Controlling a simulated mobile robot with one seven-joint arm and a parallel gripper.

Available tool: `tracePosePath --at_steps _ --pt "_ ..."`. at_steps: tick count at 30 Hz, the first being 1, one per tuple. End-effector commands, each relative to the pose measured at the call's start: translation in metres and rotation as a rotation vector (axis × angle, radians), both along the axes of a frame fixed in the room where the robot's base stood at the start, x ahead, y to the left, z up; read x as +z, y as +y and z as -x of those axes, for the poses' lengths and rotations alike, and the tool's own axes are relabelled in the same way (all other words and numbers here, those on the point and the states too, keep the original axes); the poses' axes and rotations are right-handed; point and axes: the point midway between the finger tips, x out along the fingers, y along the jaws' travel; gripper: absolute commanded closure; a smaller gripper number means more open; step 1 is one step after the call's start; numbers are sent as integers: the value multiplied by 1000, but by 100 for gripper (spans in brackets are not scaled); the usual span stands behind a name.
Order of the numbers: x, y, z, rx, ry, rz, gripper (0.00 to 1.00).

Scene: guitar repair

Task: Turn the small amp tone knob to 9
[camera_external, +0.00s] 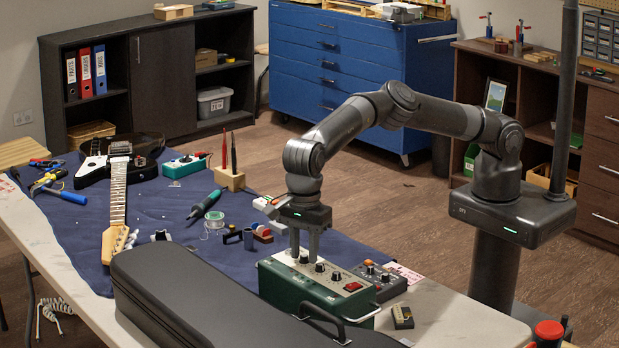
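The small amp (318,290) is a dark green box on the table's right part, with a cream top panel, a row of dark knobs and a red switch (352,286). My gripper (304,255) points straight down over the panel's left end. Its two fingers stand apart, one on each side of a dark knob (304,258). Whether they touch the knob cannot be made out. More knobs (320,267) sit to the right along the panel. The knob labels, scale marks and pointer positions are too small to read, so I cannot tell which is the tone knob.
A black guitar case (215,300) lies in front of the amp. A grey pedal box (380,279) stands right behind the amp, and a small dark meter-like item (402,317) to its right. A soldering iron (207,203), solder spool and guitar (118,180) lie on the blue cloth.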

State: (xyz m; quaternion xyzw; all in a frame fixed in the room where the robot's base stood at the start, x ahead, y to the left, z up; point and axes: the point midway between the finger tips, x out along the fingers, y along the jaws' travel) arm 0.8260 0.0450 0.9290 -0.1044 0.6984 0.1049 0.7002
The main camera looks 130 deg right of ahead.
Motion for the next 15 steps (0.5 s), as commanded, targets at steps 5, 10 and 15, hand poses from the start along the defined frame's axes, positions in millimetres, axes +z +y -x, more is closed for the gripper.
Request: tracePosePath --at_steps 5,10,15 --pt "-1 0 0 0 2 1 61" --pt "0 -1 0 0 2 1 61" --pt "18 0 0 0 0 1 61"
